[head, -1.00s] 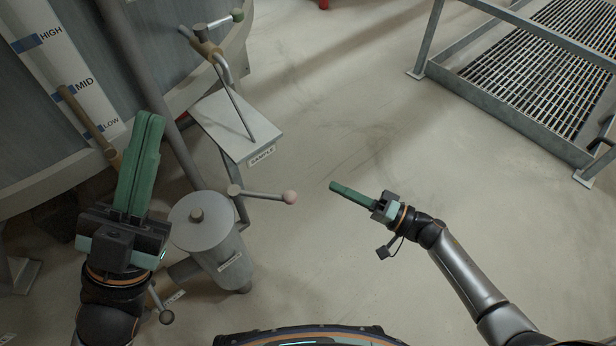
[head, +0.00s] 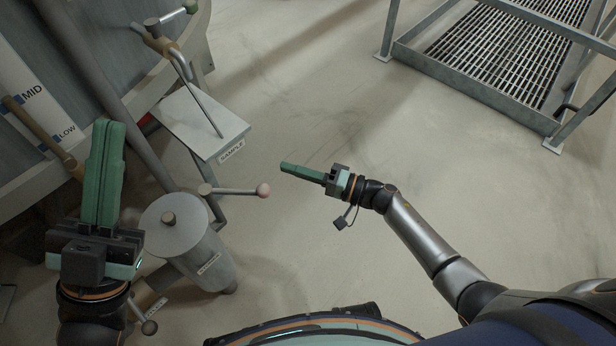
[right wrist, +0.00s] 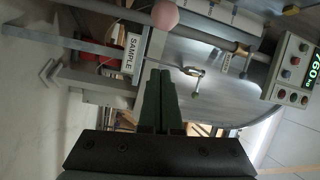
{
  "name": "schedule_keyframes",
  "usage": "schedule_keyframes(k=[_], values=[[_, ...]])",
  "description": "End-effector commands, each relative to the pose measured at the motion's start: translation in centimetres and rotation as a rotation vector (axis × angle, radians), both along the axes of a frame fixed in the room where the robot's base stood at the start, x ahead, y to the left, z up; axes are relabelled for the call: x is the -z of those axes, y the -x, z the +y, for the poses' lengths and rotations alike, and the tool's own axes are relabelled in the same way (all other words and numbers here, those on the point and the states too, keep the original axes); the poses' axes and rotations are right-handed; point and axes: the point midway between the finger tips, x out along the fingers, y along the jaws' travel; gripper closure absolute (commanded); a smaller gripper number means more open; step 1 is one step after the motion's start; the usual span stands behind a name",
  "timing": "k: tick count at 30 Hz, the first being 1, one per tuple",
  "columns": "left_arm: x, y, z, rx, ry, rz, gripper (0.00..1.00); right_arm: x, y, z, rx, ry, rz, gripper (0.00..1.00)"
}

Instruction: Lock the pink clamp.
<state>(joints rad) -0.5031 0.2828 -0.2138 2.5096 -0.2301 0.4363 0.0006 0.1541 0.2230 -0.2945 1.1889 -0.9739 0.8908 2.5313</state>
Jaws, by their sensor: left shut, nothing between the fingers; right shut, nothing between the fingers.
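The pink clamp shows as a lever with a pink ball knob (head: 263,190) at its right end, its grey arm reaching left to a pivot beside the grey cylinder (head: 178,225). The knob also shows near the top of the right wrist view (right wrist: 165,14). My right gripper (head: 283,168) is shut and empty, pointing left, its tip apart from the knob, slightly above and right of it in the picture. My left gripper (head: 107,125) is shut and empty, left of the cylinder. Whether the clamp is locked I cannot tell.
A SAMPLE shelf (head: 200,120) with a tap above it juts from the large tank at the left. A control panel (right wrist: 296,70) shows in the right wrist view. A metal grating platform (head: 490,75) stands at upper right. The floor between is clear.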

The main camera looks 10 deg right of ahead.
Motion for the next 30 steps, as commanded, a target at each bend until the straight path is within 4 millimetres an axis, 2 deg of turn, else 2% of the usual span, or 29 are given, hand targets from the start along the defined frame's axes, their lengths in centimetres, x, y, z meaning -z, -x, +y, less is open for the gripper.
schedule_keyframes(k=[1,5,6,9,15,30], values=[[0.9,0.0,-0.1,0.005,0.001,0.004,1.00,0.2,-0.7,1.1,-0.001,-0.004,-0.003,1.00],[2.0,0.0,-0.2,0.016,0.006,0.014,1.00,0.0,-2.1,3.5,-0.001,-0.003,-0.002,1.00],[2.0,0.0,-0.2,0.020,0.010,0.018,1.00,0.1,-1.9,3.8,0.001,-0.002,0.001,1.00],[2.0,0.0,-0.3,0.025,0.014,0.020,1.00,0.3,-0.2,3.9,0.001,-0.001,0.003,1.00],[2.2,0.0,-0.4,0.032,0.021,0.018,1.00,0.6,1.4,4.2,0.001,0.001,0.000,1.00],[2.0,0.0,-0.4,0.031,0.020,0.015,1.00,0.5,1.7,4.3,0.000,0.001,0.001,1.00]])
